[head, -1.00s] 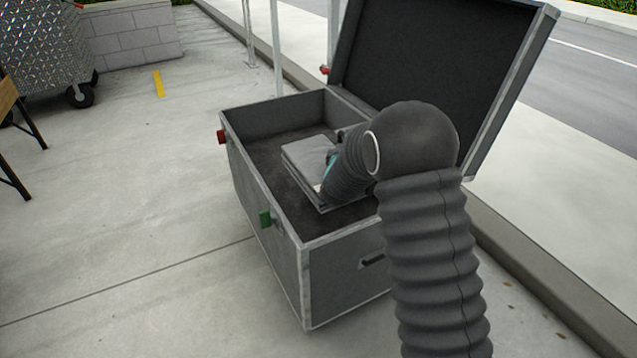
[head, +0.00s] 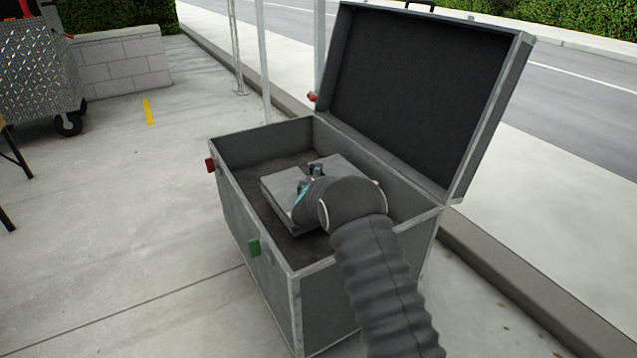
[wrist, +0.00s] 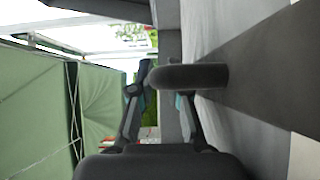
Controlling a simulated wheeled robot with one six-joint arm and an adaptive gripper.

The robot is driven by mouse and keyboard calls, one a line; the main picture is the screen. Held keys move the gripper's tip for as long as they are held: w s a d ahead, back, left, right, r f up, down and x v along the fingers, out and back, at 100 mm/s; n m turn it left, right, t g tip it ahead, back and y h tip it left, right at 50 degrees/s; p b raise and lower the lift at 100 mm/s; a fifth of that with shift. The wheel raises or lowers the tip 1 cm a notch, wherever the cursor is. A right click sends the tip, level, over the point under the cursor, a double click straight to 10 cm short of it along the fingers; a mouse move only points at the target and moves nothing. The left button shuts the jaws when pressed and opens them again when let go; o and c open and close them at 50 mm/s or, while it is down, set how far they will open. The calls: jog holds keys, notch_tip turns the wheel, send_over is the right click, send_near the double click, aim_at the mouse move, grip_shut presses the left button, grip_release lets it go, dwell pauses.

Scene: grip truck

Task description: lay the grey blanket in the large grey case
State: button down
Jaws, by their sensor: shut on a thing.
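The large grey case (head: 322,305) stands open on the pavement in the head view, its dark-lined lid raised at the back right. The folded grey blanket (head: 281,186) lies flat inside the case walls, close above or on the dark floor; I cannot tell whether it touches. My gripper (head: 309,179) is shut on the blanket, with my wrist over its near right part and hiding much of it.
A wheeled metal cart (head: 40,85) and a low block wall (head: 120,65) are at the back left.

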jog(key=shift+w+f, duration=0.1)
jog(key=shift+f, duration=1.75)
jog(key=c, duration=1.2)
grip_release()
jog(key=shift+f, duration=0.2)
jog(key=shift+o, duration=0.2)
